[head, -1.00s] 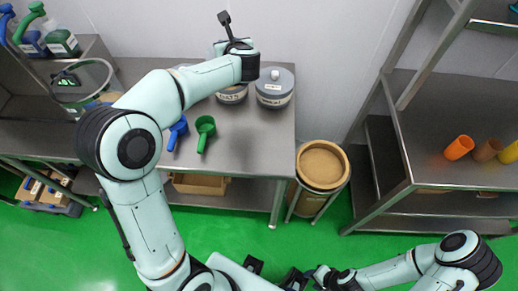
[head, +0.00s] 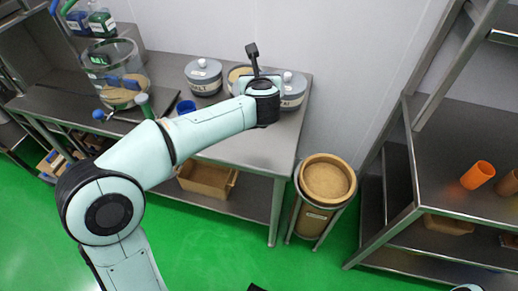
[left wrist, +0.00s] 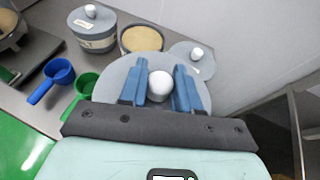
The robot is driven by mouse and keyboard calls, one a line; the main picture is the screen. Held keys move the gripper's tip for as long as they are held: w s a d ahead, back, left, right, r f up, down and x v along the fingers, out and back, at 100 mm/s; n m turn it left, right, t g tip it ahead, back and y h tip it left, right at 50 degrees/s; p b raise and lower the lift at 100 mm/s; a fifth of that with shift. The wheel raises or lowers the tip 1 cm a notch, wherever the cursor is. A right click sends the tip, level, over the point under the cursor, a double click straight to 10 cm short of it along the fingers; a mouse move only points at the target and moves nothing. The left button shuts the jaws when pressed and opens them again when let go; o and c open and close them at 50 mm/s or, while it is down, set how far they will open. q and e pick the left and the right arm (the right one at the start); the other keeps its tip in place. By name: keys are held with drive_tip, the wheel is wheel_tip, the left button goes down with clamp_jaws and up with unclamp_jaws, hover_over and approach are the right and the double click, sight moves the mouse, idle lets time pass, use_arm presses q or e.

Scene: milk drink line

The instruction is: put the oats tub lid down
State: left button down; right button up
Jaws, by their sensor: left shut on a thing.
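The oats tub lid (left wrist: 118,78) is a grey disc with a white knob. My left gripper (left wrist: 161,68) has its blue fingers shut on that knob, holding the lid level. In the head view my left wrist (head: 262,86) hides the lid and fingers. An open tub with tan contents (left wrist: 142,39), apparently the oats tub, stands beyond the lid; it shows partly behind my arm in the head view (head: 238,72). I cannot tell the lid's height above the bench. My right gripper is out of view.
A lidded malt tub (head: 203,78) stands left of the open tub, another lidded tub (head: 293,92) right. Blue scoop (left wrist: 58,75) and green scoop (left wrist: 86,84) lie near the bench front. A glass jar (head: 116,75) stands left. A brown-topped bin (head: 327,181) stands right of the bench.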

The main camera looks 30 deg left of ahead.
sight(259, 140)
use_arm(q)
drive_tip(key=shift+s+d+f, duration=0.1)
drive_tip(key=shift+s+d, duration=0.05)
drive_tip(key=shift+f, duration=0.25)
wheel_tip(259, 140, down, 20)
drive_tip(key=b, duration=0.6)
drive_tip(key=shift+r, duration=0.2)
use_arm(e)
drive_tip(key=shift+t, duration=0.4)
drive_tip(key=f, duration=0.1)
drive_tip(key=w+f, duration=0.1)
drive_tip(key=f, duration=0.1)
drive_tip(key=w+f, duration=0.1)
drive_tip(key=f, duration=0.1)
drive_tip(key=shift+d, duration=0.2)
use_arm(q)
drive_tip(key=c, duration=0.8)
unclamp_jaws()
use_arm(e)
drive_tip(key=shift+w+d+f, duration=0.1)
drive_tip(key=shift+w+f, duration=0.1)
